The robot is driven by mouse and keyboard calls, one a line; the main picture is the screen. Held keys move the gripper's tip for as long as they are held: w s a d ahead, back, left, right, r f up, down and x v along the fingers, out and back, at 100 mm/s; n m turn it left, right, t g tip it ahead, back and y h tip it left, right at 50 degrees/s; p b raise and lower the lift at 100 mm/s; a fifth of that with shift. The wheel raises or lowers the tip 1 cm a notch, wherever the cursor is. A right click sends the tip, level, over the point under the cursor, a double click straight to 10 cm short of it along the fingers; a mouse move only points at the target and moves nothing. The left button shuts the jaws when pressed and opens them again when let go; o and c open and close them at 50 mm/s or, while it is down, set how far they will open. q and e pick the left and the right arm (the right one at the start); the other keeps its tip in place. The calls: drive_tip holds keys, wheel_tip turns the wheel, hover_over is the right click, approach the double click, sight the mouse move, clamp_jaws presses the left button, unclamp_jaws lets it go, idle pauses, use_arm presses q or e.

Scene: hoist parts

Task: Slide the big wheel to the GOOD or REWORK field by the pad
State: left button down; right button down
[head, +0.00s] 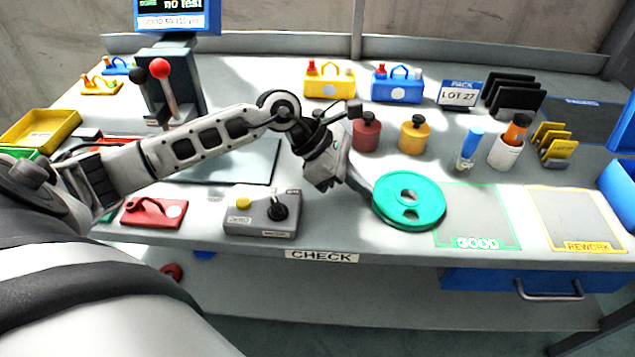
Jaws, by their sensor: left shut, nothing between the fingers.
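The big wheel (420,208) is a flat teal disc with holes. It lies on the table, its right side at the left edge of the GOOD field (480,222), a green outline. The REWORK field (575,220), a yellow outline, is farther right. My left gripper (362,184) is shut and empty at the wheel's left rim; I cannot tell whether it touches. The pad (225,168) may be the dark-edged grey plate partly hidden behind my left arm. A screen (178,14) at the back reads "no test", its lower line hard to read. My right gripper is not in view.
A grey control box (262,215) with a yellow button and black knob stands at the front. Red (366,132) and yellow (414,135) weights stand behind the wheel. A blue-capped tube (469,148) and a bottle (510,142) stand behind the fields. Both fields look mostly clear.

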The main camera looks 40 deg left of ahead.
sight(427, 203)
use_arm(q)
drive_tip(key=w+d, duration=0.1)
drive_tip(key=d, duration=0.2)
drive_tip(key=w+d+b, duration=0.1)
drive_tip(key=d, duration=0.3)
drive_tip(key=w+d, duration=0.2)
drive_tip(key=d, duration=0.1)
drive_tip(key=shift+d+f+b, duration=0.2)
drive_tip(key=shift+f+b, duration=0.1)
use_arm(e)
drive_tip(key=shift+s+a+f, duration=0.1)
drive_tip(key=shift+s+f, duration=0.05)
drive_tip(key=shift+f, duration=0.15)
use_arm(q)
drive_tip(key=shift+a, duration=0.15)
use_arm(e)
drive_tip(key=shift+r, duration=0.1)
